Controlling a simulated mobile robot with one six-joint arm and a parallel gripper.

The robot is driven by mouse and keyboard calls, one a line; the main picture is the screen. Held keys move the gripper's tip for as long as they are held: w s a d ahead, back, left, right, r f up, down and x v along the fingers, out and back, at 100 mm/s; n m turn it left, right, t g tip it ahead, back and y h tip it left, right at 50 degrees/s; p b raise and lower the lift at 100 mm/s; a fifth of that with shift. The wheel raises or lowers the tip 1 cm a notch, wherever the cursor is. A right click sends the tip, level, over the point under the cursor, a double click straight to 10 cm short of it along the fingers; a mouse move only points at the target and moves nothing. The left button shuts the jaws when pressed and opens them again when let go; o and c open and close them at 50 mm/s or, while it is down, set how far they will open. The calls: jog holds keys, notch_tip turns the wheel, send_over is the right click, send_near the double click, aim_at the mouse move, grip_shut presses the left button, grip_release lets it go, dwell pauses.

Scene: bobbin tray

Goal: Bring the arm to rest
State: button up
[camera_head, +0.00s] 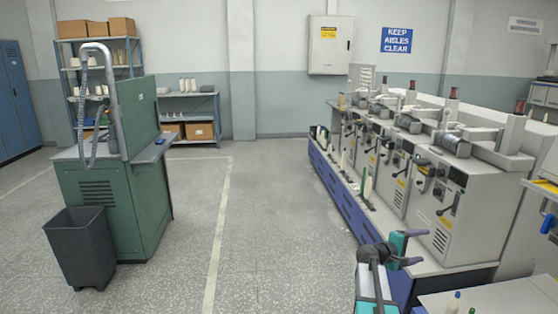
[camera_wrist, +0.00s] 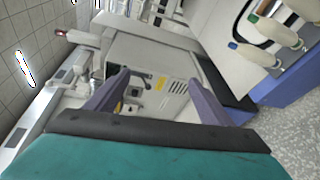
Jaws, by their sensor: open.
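My gripper (camera_head: 418,248) shows at the lower right of the head view, raised beside the front of the row of grey machines. Its two purple-grey fingers stand apart with nothing between them. In the wrist view my gripper (camera_wrist: 158,80) is also open and empty, and a grey machine front (camera_wrist: 150,60) shows beyond the fingers. My arm comes up from the bottom edge of the head view, and its base is out of the picture.
Machines (camera_head: 440,195) line the right side on a blue base (camera_head: 345,203). A pale surface (camera_head: 500,298) with bobbins (camera_head: 453,303) lies at the bottom right. A green cabinet (camera_head: 140,190) and dark bin (camera_head: 80,250) stand left. The middle aisle floor (camera_head: 270,220) is clear.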

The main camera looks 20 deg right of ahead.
jog(key=w+a+f+n+t+y+p, duration=0.1)
jog(key=a+f+y+p, duration=0.15)
jog(key=a+f, duration=0.9)
jog(key=w+a+f+n+y+p, duration=0.1)
jog(key=a+f+y, duration=0.2)
jog(key=a+f, duration=0.9)
jog(key=s+a+f+g+y+p, duration=0.1)
jog(key=s+a+f, duration=0.4)
jog(key=a, duration=0.3)
jog(key=s+a+f+g+y, duration=0.1)
jog(key=s+a+f+y, duration=0.1)
jog(key=s+a+f, duration=0.35)
jog(key=s+a+f+m+g+y, duration=0.2)
jog(key=s+a+f+y, duration=0.1)
jog(key=s+a, duration=0.7)
jog(key=s+a+f+m+g+y+p, duration=0.1)
jog(key=s+a+f+m+g+y, duration=0.1)
jog(key=s+a, duration=0.8)
jog(key=a+f+g+y, duration=0.1)
jog(key=a+y, duration=0.1)
jog(key=a, duration=0.2)
jog(key=shift+s, duration=0.25)
jog(key=shift+y, duration=0.25)
